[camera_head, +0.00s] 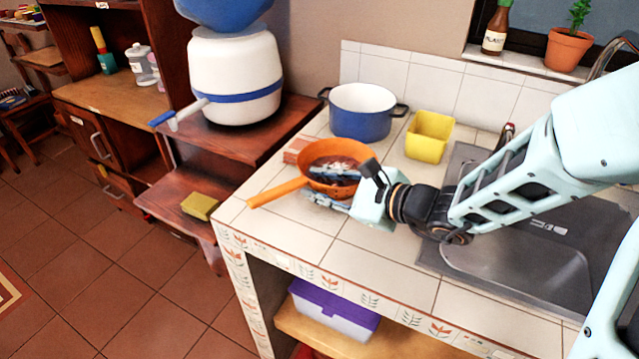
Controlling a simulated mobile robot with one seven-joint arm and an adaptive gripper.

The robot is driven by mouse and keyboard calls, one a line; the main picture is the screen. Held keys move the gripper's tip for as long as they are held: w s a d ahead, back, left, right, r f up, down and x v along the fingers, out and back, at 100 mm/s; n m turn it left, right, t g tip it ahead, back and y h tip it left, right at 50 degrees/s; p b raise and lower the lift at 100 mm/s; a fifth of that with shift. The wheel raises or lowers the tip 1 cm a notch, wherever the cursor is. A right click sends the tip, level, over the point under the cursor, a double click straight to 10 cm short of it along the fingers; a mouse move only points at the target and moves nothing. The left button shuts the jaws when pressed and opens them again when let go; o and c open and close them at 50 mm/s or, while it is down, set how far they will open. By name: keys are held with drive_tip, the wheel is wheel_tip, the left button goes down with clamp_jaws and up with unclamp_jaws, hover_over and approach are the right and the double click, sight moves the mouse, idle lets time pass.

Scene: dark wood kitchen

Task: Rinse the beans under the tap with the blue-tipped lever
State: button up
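An orange colander (279,191) with a long handle sits on the tiled counter, with dark contents, apparently the beans (338,163), inside. My gripper (335,184) is at its near right rim. One finger reaches over the bowl and another part shows low outside it, so the fingers seem to straddle the rim; whether they press on it I cannot tell. A white water container (236,72) with a blue band stands on the wooden shelf at the upper left. Its tap has a blue-tipped lever (162,118) pointing left.
A blue pot (362,122) and a yellow tub (428,138) stand behind the colander. A metal sink (520,262) lies right, partly hidden by my arm. A yellow sponge-like block (200,205) lies on the lower wooden step. The front counter tiles are clear.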

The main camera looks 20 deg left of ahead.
drive_tip(key=shift+r, duration=0.2)
drive_tip(key=shift+d+r+p, duration=0.15)
drive_tip(key=shift+d+p, duration=0.15)
drive_tip(key=shift+d, duration=0.05)
drive_tip(key=p+v, duration=0.1)
drive_tip(key=v, duration=1)
drive_tip(key=shift+s+d, duration=0.1)
drive_tip(key=shift+s, duration=0.1)
drive_tip(key=shift+o, duration=0.5)
